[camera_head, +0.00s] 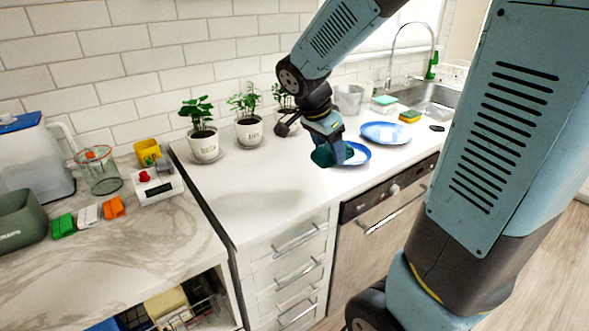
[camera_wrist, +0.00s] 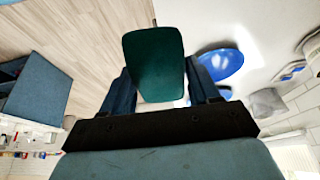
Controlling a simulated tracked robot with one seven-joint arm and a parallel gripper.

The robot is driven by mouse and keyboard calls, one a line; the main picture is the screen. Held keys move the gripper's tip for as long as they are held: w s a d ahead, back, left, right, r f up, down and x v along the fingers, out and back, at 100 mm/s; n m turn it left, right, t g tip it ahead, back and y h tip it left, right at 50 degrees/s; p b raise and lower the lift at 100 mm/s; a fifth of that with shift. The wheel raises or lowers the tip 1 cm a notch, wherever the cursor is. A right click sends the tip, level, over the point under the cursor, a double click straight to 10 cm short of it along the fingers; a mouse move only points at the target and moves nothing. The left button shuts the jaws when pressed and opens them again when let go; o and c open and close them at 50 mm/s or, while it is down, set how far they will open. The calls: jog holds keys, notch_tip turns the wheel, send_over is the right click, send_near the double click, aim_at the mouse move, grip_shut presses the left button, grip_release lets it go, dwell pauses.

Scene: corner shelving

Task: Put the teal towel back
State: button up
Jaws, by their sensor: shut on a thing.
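The teal towel (camera_head: 331,155) is a small dark teal bundle held at the end of my gripper (camera_head: 335,147), above the white counter near the front edge. In the wrist view the towel (camera_wrist: 153,62) is a rounded flat shape between the two fingers of my gripper (camera_wrist: 158,84). My gripper is shut on it. A blue plate (camera_head: 355,154) lies behind the towel and is partly hidden by it and the gripper.
A larger blue plate (camera_head: 386,133), a sponge (camera_head: 409,117) and the sink (camera_head: 436,99) are to the right. Several potted plants (camera_head: 205,145) stand along the wall. The dishwasher (camera_head: 380,220) is below. The white counter (camera_head: 260,195) is clear at left front.

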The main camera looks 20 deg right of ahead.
jog(key=w+a+f, duration=0.1)
jog(key=w+f, duration=0.2)
jog(key=w, duration=0.1)
jog(key=w+a+f, duration=0.2)
jog(key=w+f, duration=0.1)
jog(key=w, duration=0.1)
jog(key=w+a+f, duration=0.1)
jog(key=w+f, duration=0.2)
jog(key=w, duration=0.1)
jog(key=shift+w+a+f, duration=0.1)
jog(key=shift+w+a, duration=0.15)
jog(key=shift+w, duration=0.1)
jog(key=shift+w+a+f, duration=0.1)
jog(key=shift+w+f, duration=0.15)
jog(key=shift+f, duration=1.6)
jog(key=o, duration=0.9)
jog(key=shift+o, duration=0.2)
